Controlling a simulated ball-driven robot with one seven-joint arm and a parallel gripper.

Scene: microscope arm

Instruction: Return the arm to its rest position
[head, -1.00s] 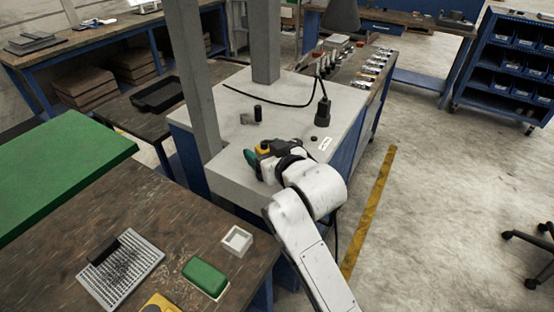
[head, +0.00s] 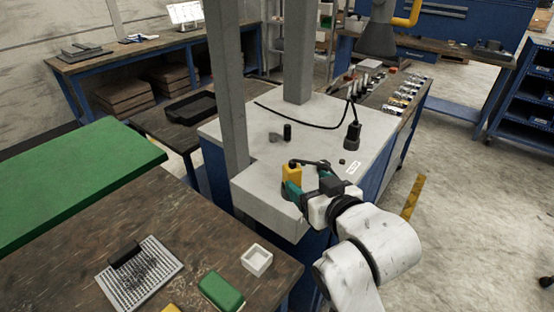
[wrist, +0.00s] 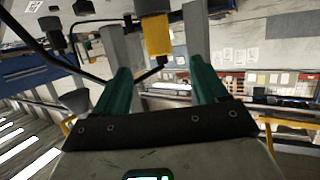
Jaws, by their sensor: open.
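My gripper (head: 292,190) has teal fingers and is at the near edge of the pale bench. A yellow block (head: 291,173) stands upright just beyond the fingers, with a dark thin arm (head: 310,162) at its top. In the wrist view the fingers (wrist: 160,75) are spread apart. The yellow block (wrist: 157,36) shows beyond and between their tips, joined to a grey cylinder (wrist: 151,6). I see no contact between fingers and block. The foot of the block is partly hidden in the head view.
The pale bench (head: 330,120) carries a dark upright tool (head: 352,132), a small black cylinder (head: 287,131) and a cable. Grey posts (head: 228,90) rise at its left. A wooden table with a green box (head: 221,291) is at front left.

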